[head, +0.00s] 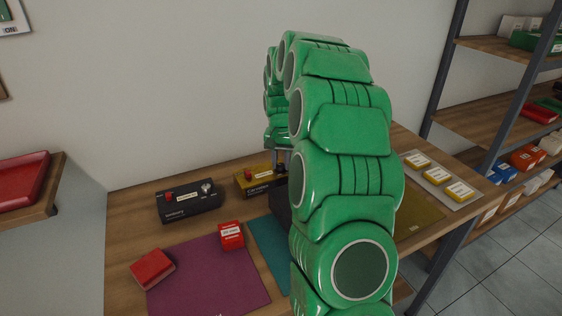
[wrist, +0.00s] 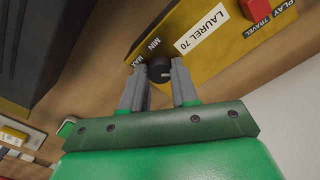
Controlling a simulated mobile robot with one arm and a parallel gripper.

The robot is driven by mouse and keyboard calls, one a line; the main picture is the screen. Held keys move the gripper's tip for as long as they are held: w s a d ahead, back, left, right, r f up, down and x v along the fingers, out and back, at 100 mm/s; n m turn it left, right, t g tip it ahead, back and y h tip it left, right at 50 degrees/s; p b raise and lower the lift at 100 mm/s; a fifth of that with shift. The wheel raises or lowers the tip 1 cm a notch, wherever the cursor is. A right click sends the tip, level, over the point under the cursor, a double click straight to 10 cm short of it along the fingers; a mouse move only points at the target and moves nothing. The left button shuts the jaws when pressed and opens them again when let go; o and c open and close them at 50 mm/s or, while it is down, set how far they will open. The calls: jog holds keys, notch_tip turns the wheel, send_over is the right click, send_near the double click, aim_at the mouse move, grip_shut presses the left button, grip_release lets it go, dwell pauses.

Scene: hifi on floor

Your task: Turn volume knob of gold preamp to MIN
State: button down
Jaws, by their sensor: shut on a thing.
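The gold preamp (head: 257,182) stands near the back of the wooden bench in the head view, partly hidden by my green arm. In the wrist view the gold preamp (wrist: 205,50) shows its label "LAUREL 70", a red switch marked PLAY and TRAVEL, and a dark round volume knob (wrist: 159,68) with MIN and MAX printed beside it. A light pointer mark shows on the knob's lower right side, away from both words. My gripper (wrist: 160,77) is shut on the knob, with one grey finger on each side. In the head view my fingers (head: 281,157) reach down to the preamp.
A black unit (head: 190,203) with a red switch and a knob stands left of the preamp. Red boxes (head: 231,235) sit by a purple mat (head: 207,280). Yellow-labelled boxes (head: 438,176) lie on a tray at the right. Shelves (head: 500,110) stand further right.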

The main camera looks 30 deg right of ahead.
aim_at(281, 165)
jog(key=n, duration=1.3)
jog(key=shift+n, duration=0.4)
dwell(0.4)
jog(key=c, duration=0.9)
grip_release()
jog(key=shift+o, duration=0.2)
notch_tip(281, 165, up, 8)
jog(key=shift+f, duration=0.1)
jog(key=shift+a, duration=0.1)
